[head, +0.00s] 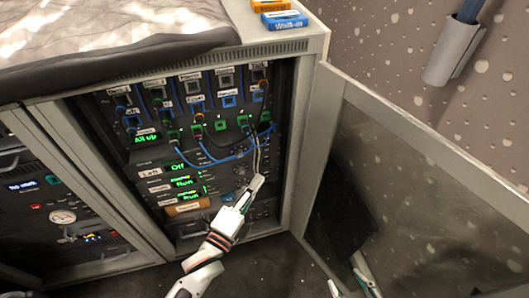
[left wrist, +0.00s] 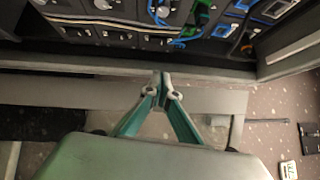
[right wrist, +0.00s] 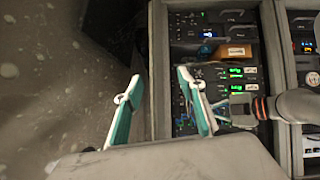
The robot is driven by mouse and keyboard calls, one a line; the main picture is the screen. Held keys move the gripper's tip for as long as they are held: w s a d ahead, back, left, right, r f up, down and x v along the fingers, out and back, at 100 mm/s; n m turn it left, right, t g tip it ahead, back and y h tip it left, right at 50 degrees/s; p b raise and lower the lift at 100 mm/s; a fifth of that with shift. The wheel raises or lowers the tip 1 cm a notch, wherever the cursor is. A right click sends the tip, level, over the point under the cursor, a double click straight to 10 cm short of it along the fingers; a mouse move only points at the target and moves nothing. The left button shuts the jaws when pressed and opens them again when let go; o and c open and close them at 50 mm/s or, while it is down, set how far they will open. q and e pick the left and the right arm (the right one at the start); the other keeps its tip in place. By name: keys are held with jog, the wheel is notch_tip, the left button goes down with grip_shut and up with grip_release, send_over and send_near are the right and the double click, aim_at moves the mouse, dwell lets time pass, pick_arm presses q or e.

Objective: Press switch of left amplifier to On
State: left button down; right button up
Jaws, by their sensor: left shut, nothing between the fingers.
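The amplifier labelled Left (head: 151,172) is in the open rack cabinet, and its green display (head: 178,167) reads Off. Displays below it read Run. I cannot make out its switch. My left gripper (head: 258,182) is shut and empty, in front of the rack's right part, right of the displays. In the left wrist view its fingertips (left wrist: 161,78) meet in front of the cabinet's edge. My right gripper (right wrist: 158,80) is open and empty in the right wrist view. Its fingers (head: 350,282) show at the bottom of the head view, by the open door.
The open glass door (head: 400,165) stands on the right. Blue cables (head: 210,158) hang across the rack above my left gripper. An orange-brown labelled box (head: 187,207) sits below the displays. A second rack (head: 60,215) is at the left. Dark floor lies in front.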

aim_at(271, 139)
pick_arm(q)
jog(key=w, duration=0.3)
jog(key=w+d+b, duration=0.1)
jog(key=w, duration=0.3)
jog(key=w+d+r, duration=0.1)
jog(key=w, duration=0.2)
jog(key=shift+w, duration=0.15)
pick_arm(e)
jog(key=shift+w+a+r, duration=0.55)
jog(key=shift+a+r, duration=0.05)
jog(key=shift+a, duration=0.1)
jog(key=shift+s, duration=0.1)
pick_arm(q)
jog(key=shift+w+r, duration=0.2)
jog(key=shift+w+a, duration=0.1)
jog(key=shift+r, duration=0.1)
pick_arm(e)
jog(key=shift+s+d+f, duration=0.35)
jog(key=shift+d+f, duration=0.1)
